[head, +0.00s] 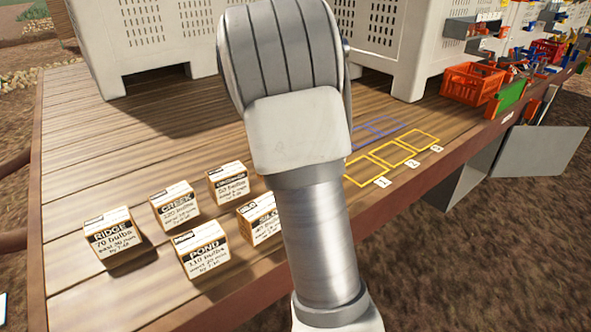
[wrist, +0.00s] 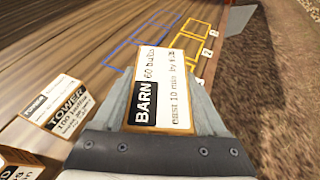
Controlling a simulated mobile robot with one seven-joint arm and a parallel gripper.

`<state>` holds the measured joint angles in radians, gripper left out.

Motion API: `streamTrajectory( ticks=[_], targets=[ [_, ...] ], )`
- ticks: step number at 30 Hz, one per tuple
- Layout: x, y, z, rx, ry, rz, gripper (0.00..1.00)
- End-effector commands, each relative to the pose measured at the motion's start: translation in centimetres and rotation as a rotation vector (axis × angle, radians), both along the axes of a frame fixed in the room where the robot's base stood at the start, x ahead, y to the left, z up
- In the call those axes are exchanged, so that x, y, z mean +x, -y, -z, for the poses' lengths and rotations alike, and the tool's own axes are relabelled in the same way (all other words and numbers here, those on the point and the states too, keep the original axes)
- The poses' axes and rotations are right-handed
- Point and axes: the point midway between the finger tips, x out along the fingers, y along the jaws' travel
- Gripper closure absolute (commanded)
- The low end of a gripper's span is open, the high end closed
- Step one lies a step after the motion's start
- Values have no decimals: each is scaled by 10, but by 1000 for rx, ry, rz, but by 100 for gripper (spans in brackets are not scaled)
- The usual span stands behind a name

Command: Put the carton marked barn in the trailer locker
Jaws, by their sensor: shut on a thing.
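The carton marked BARN (wrist: 160,92) is between the fingers of my gripper (wrist: 172,98) in the wrist view, its black-and-white label facing the camera. My gripper is shut on it, over the trailer deck near the deck's edge. In the head view my arm hides both the gripper and this carton. A grey locker (head: 455,178) hangs below the right edge of the trailer deck. Its grey door (head: 540,152) is swung down and out, so the locker looks open. My gripper is apart from the locker.
Cartons marked RIDGE (head: 114,238), CREEK (head: 176,206), POND (head: 204,250) and others stand on the wooden deck (head: 75,130). Yellow (head: 392,153) and blue outlined squares are empty where visible. White bins (head: 140,35) stand behind; a red crate (head: 471,84) is at right.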

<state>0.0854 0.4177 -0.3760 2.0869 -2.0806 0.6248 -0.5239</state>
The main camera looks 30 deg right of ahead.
Motion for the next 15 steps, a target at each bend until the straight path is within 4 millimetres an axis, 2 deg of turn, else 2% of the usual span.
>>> streamTrajectory(
  ticks=[15],
  targets=[
    [79, -21, 45, -3, 0, -3, 100]
  ],
)
